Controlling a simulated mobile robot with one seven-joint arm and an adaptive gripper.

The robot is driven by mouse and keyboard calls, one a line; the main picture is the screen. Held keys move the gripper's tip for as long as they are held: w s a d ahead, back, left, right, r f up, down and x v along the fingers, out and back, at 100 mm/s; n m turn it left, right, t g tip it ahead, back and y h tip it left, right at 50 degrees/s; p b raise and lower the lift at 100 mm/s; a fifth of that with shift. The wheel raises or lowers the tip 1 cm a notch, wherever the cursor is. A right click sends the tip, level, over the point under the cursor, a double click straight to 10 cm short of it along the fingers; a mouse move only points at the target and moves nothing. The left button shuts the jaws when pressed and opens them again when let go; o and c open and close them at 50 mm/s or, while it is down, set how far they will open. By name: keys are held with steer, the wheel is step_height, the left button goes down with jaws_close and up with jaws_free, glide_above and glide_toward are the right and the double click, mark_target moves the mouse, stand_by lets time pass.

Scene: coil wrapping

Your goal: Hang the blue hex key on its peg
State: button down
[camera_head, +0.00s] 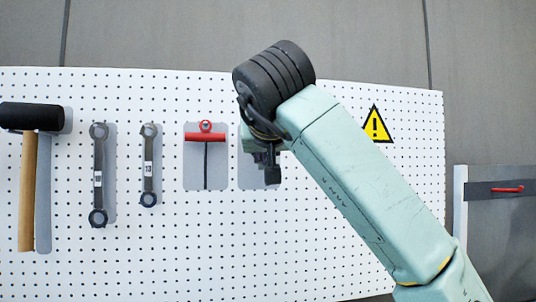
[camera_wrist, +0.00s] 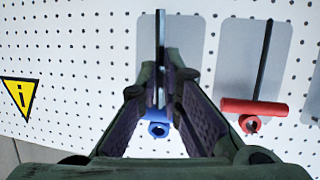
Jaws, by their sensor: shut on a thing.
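The blue hex key (camera_wrist: 158,129) shows in the wrist view between my jaws, with its dark shaft (camera_wrist: 160,35) pointing up in the picture and its blue handle and ring lower down. My fingers hide part of it. My gripper (camera_wrist: 161,80) is shut on it, in front of a grey backing plate (camera_wrist: 198,32) on the pegboard. In the head view my gripper (camera_head: 268,165) is before that plate (camera_head: 247,177), and the blue key is hidden there. I cannot tell whether its ring is around a peg.
A red hex key (camera_head: 205,138) hangs on the neighbouring plate, close to my gripper. Two wrenches (camera_head: 98,175) (camera_head: 149,165) and a mallet (camera_head: 28,190) hang further left on the white pegboard (camera_head: 230,250). A yellow warning sign (camera_head: 376,125) is at right.

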steer(key=shift+w+a, duration=0.25)
steer(key=shift+w, duration=0.95)
steer(key=c, duration=1.7)
jaws_free()
steer(key=shift+f, duration=0.1)
steer(key=v, duration=1.2)
